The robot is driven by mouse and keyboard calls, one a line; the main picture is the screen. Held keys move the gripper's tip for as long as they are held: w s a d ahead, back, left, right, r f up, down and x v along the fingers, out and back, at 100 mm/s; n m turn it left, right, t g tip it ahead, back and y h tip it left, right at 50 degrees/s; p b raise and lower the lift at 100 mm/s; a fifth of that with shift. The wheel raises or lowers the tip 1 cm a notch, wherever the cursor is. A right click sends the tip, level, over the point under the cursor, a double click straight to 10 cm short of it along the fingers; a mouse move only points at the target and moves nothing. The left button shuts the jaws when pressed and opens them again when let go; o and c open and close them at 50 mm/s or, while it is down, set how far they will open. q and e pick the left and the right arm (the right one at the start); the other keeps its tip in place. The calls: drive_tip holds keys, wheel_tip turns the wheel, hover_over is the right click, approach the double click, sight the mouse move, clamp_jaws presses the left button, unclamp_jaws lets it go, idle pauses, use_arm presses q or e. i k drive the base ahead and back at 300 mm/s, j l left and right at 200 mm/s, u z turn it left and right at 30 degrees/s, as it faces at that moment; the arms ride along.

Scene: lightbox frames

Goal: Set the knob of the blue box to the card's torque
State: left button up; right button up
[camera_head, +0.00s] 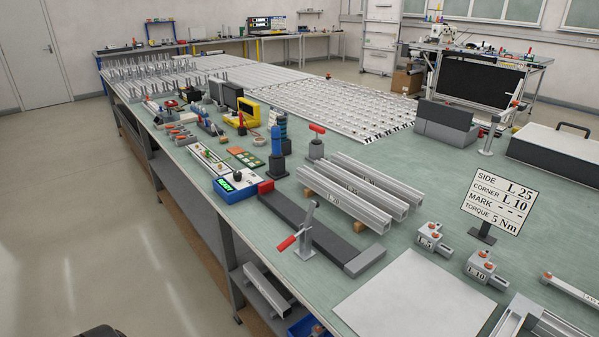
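The blue box (234,190) stands on the green bench left of centre, with a lit green display on its front. The display's digits are too small to read surely. The white card (499,202) stands upright on a dark foot at the right. It reads SIDE L 25, CORNER L 10, MARK with dashes, and TORQUE 5 Nm. Neither of my grippers is in view.
A blue-handled tool (277,142) stands in a dark holder just behind the box. A dark bar fixture (312,228) with a red-handled clamp lies to its right. Aluminium profiles (357,190) lie beyond. A pale sheet (415,297) covers the near bench.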

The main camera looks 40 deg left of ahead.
sight(237, 175)
drive_tip(key=u, duration=1.65)
drive_tip(key=i, duration=0.1)
